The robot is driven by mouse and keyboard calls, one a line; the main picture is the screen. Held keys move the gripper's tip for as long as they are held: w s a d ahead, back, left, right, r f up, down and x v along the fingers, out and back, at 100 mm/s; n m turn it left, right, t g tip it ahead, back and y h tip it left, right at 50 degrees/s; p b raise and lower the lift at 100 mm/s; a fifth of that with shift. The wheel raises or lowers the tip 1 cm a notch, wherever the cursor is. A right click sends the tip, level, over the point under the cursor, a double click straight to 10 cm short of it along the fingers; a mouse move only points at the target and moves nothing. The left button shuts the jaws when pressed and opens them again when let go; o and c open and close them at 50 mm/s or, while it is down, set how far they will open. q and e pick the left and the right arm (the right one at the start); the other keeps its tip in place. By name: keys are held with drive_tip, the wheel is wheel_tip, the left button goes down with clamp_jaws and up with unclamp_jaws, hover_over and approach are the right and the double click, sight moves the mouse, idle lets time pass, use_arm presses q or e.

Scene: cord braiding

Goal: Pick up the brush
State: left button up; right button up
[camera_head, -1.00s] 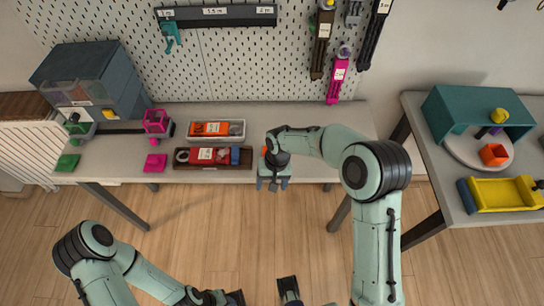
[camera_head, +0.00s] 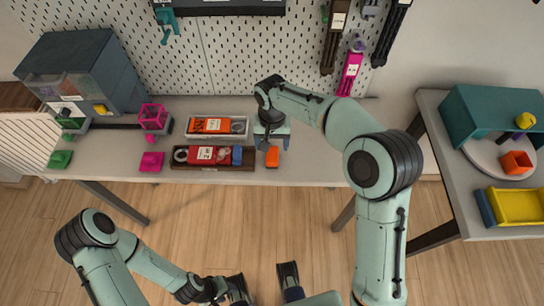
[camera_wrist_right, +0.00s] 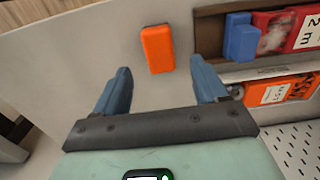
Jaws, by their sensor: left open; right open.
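A small orange block-shaped thing (camera_head: 272,157) lies on the workbench near its front edge, right of the dark tray. It looks like the brush, though no bristles show. The right wrist view shows it (camera_wrist_right: 157,49) with its near end at the gap between my right fingertips. My right gripper (camera_wrist_right: 160,70) is open and empty, with one blue finger on each side of that gap. In the head view my right gripper (camera_head: 272,140) is just behind the orange thing. My left gripper (camera_head: 263,285) is open and empty, low in front of the bench.
A dark tray (camera_head: 212,167) with a red labelled item and a blue block lies close left of the orange thing. A light tray (camera_head: 242,135) with an orange item is behind it. A pegboard (camera_head: 240,60) stands at the back. The bench right of my gripper is partly hidden by my arm.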

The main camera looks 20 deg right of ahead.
sight(272, 154)
wheel_tip(272, 154, down, 6)
drive_tip(key=shift+s+f+b, duration=0.1)
drive_tip(key=shift+f+b, duration=0.15)
drive_tip(key=shift+b, duration=0.1)
drive_tip(key=c, duration=1.1)
